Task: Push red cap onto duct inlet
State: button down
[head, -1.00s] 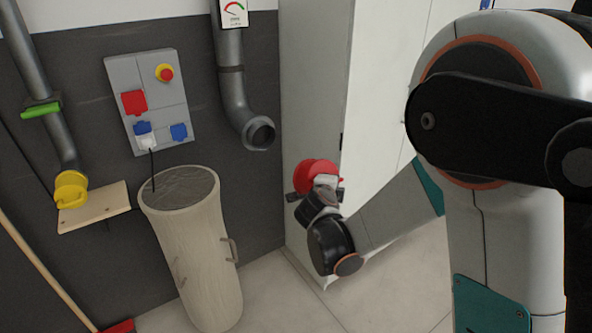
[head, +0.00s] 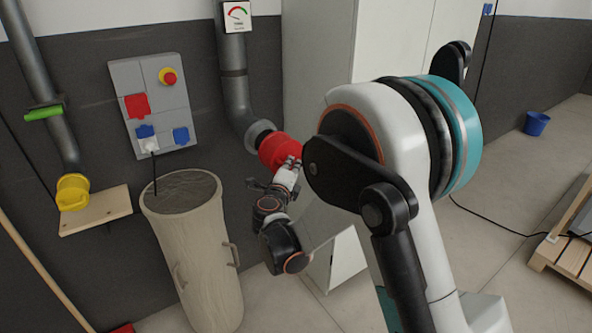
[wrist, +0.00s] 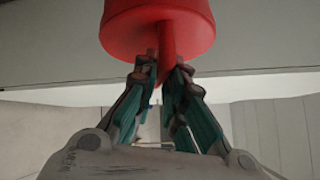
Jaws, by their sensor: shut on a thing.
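The red cap (head: 280,150) is at the open end of the grey duct inlet (head: 258,132) in the head view. The two look in line and meet in the picture; I cannot tell how far the cap is over the rim. My gripper (head: 290,166) is on the cap's near side. In the wrist view the cap (wrist: 158,28) fills the top middle, and my gripper (wrist: 163,75) is shut on the red grip that sticks out of its face. The duct is hidden behind the cap there.
A tall beige bin (head: 200,255) stands left of my arm. A grey panel (head: 150,100) with sockets and a red button is on the wall. A pale cabinet (head: 310,70) stands behind the cap. A yellow cap (head: 72,192) is on the left pipe.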

aim_at(283, 159)
jog(key=shift+w+a, duration=0.75)
jog(key=shift+w, duration=0.35)
jog(key=shift+w+a, duration=0.75)
jog(key=shift+w, duration=0.35)
jog(key=shift+r, duration=0.15)
jog(key=shift+b, duration=0.3)
jog(key=shift+w+a, duration=0.55)
jog(key=shift+w, duration=0.2)
dwell(0.6)
jog(key=shift+w+a, duration=0.25)
jog(key=shift+w+a+b, duration=0.5)
jog(key=shift+w+b, duration=0.1)
jog(key=shift+w, duration=0.1)
dwell(1.5)
jog(key=c, duration=1.6)
grip_release()
